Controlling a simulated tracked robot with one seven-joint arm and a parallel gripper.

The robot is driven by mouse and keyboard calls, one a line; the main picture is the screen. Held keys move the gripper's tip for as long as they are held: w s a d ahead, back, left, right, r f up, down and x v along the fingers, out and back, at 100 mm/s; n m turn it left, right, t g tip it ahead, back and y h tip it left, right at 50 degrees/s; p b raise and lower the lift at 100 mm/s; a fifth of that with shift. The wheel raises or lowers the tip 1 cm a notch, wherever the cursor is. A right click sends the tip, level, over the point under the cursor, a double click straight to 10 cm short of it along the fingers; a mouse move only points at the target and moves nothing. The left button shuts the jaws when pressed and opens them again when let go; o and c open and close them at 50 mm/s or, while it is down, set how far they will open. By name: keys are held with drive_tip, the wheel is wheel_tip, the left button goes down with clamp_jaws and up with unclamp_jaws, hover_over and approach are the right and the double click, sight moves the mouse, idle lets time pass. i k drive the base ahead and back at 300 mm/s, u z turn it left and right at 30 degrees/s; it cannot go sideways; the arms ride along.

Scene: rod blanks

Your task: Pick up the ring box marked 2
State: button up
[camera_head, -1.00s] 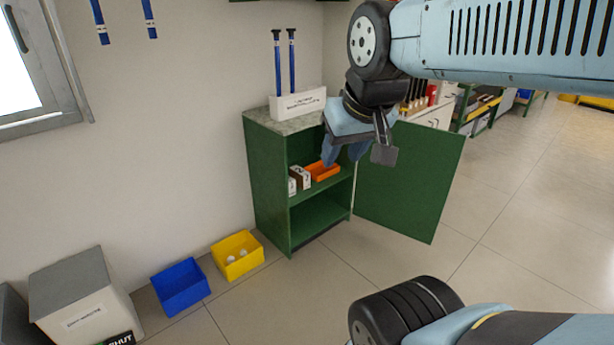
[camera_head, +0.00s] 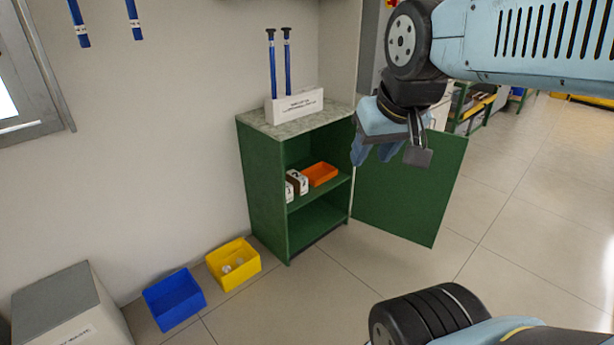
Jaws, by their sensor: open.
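Small white boxes (camera_head: 301,182) with dark marks stand on the upper shelf inside the green cabinet (camera_head: 262,190), at its left side. A dark brown piece shows between them. The marks are too small to read, so I cannot tell which one bears a 2. My gripper (camera_head: 374,157) is open and empty, pointing down. In the picture it is to the right of the boxes, over the open door's upper left corner. It is apart from the boxes.
An orange tray (camera_head: 320,174) sits right of the boxes on the shelf. The green door (camera_head: 410,195) stands open to the right. A white holder (camera_head: 294,106) with two blue rods is on top. Yellow (camera_head: 233,268) and blue (camera_head: 174,301) bins stand on the floor.

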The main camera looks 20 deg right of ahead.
sight(298, 182)
drive_tip(key=z, duration=0.25)
drive_tip(key=i, duration=0.9)
drive_tip(key=u, duration=0.55)
